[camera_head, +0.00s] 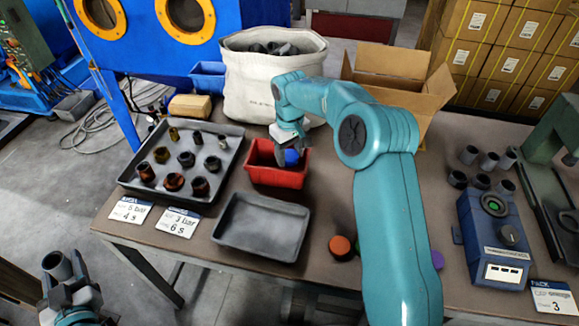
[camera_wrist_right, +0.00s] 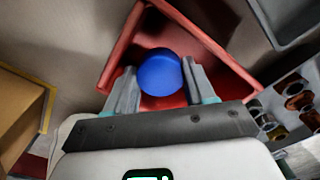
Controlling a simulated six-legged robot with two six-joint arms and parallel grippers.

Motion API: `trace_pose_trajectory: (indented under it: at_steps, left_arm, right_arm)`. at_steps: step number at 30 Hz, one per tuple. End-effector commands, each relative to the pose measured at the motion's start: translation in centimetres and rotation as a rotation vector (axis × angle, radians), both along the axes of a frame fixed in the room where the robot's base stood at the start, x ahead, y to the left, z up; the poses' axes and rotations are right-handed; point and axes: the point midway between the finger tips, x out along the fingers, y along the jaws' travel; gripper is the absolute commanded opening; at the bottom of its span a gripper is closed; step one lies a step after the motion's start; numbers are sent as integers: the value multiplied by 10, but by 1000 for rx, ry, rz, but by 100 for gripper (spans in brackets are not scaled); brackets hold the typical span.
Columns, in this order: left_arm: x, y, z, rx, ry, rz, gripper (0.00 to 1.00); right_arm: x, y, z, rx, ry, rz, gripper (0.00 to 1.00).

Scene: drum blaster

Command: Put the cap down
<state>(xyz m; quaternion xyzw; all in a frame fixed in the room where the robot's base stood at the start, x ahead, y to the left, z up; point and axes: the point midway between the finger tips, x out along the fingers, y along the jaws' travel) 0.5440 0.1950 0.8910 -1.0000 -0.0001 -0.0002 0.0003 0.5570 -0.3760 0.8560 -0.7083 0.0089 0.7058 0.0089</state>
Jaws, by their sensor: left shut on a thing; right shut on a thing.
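My right gripper (camera_head: 290,152) is shut on a blue cap (camera_head: 292,158) at the red bin (camera_head: 277,179). In the right wrist view the round blue cap (camera_wrist_right: 160,74) sits between the two fingers, with the red bin (camera_wrist_right: 122,45) around and beneath it. I cannot tell whether the cap touches the bin's floor. My left gripper (camera_head: 70,284) is at the lower left, off the table, shut on a grey hollow cylinder (camera_head: 57,264).
A grey tray (camera_head: 222,148) of several dark and brown fittings lies left of the bin. An empty grey tray (camera_head: 262,228) is in front. An orange-topped piece (camera_head: 341,245) stands by my right arm. A white sack (camera_head: 250,85) and open carton (camera_head: 405,85) stand behind. A blue device (camera_head: 495,238) is right.

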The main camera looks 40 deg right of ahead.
Motion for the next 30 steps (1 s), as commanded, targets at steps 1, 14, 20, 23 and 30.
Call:
trace_pose_trajectory:
  at_steps: [1,14,20,23,30]
  left_arm:
    - [0,0,0,0,-2,0,0]
    - [0,0,0,0,-2,0,0]
    - [0,0,-3,0,-2,0,0]
    - [0,0,-3,0,-2,0,0]
    - [0,0,-2,0,-2,0,0]
  right_arm:
    - [-1,0,-9,1,4,0,24]
    - [0,0,-54,0,1,0,24]
    - [0,0,-57,0,1,0,24]
    - [0,0,-58,0,1,0,65]
    - [0,0,-57,0,1,0,65]
